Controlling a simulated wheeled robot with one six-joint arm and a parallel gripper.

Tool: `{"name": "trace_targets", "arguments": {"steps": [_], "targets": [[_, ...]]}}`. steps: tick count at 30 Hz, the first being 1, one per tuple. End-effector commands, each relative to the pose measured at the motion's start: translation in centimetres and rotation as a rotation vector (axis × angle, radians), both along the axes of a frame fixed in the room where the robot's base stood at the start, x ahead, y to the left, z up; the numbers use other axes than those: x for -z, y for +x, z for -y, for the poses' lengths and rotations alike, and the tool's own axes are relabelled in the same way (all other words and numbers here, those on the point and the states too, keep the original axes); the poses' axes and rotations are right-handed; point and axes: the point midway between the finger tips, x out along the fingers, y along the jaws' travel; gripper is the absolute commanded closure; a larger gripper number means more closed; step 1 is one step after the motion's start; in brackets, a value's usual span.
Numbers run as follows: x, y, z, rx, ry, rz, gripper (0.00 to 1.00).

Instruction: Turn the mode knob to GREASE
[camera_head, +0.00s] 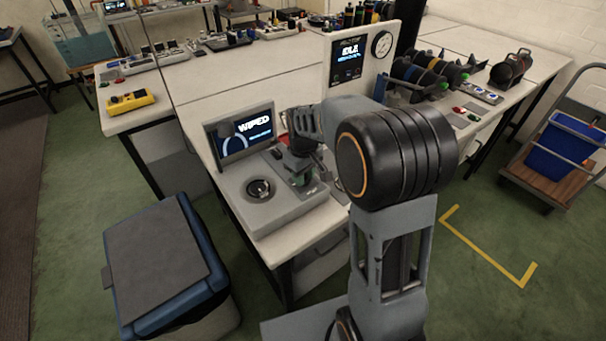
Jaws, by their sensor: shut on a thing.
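A grey console (283,211) stands at the near corner of the white bench. Its tilted screen (243,137) reads "WIPED" in large letters, with a smaller line below that I cannot read. A round black fitting (260,189) sits on the left of the console top. My gripper (299,171) points down over the right of the console top, behind my arm's large black joint. It is shut on what looks like the mode knob, mostly hidden between the fingers. A green patch shows at the fingertips. The knob's setting cannot be read.
A blue-rimmed bin (205,290) with a grey lid stands on the floor at the left. A panel (352,62) with an "IDLE" screen and gauge stands behind my arm. Black cylinders (428,76) lie on a rack at the right. Bench space behind the console is clear.

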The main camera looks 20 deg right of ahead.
Motion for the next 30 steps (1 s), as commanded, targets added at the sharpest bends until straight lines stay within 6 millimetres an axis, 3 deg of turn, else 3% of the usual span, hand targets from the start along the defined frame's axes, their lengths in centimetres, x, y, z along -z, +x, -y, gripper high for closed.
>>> {"name": "trace_targets", "arguments": {"steps": [30], "targets": [[-0.15, 0.04, -0.03, 0.916, 0.0, 0.001, 0.92]]}}
